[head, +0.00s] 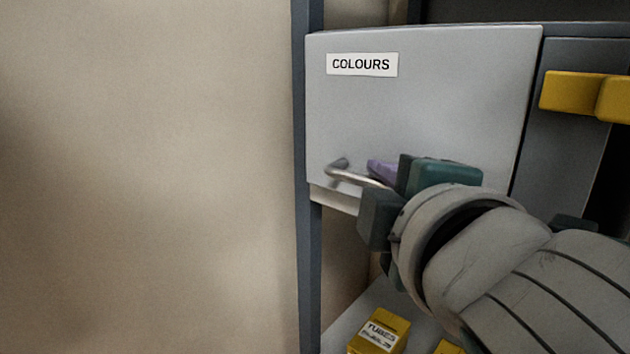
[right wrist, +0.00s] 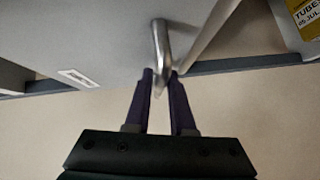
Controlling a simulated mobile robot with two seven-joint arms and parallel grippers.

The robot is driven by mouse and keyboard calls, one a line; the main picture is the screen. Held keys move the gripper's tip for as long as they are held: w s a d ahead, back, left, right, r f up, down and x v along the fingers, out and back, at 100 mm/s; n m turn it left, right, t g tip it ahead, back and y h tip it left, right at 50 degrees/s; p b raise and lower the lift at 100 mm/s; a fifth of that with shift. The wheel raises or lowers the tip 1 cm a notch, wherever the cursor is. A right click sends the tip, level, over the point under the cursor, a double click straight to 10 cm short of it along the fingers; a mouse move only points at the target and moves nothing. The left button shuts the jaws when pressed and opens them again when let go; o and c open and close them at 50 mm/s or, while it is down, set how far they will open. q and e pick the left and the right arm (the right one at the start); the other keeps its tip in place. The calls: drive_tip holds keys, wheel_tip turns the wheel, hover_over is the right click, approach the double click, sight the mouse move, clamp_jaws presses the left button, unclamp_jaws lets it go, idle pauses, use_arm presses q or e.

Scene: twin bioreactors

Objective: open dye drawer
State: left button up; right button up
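The dye drawer has a pale grey front (head: 430,110) with a white "COLOURS" label (head: 362,65); it also fills the upper left of the right wrist view (right wrist: 90,35). Its metal bar handle (head: 350,177) is low on the front. My right gripper (head: 375,178) is at this handle, its body partly hiding the bar in the head view. In the right wrist view its purple fingers (right wrist: 160,85) are close together, one on each side of the handle bar (right wrist: 160,45), shut on it. I cannot tell whether the front stands out from the cabinet. My left gripper is not in view.
A dark cabinet post (head: 308,260) runs down left of the drawer, beside a bare beige wall (head: 150,170). Yellow blocks (head: 570,92) are at the upper right. A yellow box labelled "TUBES" (head: 380,328) stands on a surface below the drawer.

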clamp_jaws()
idle(1.0)
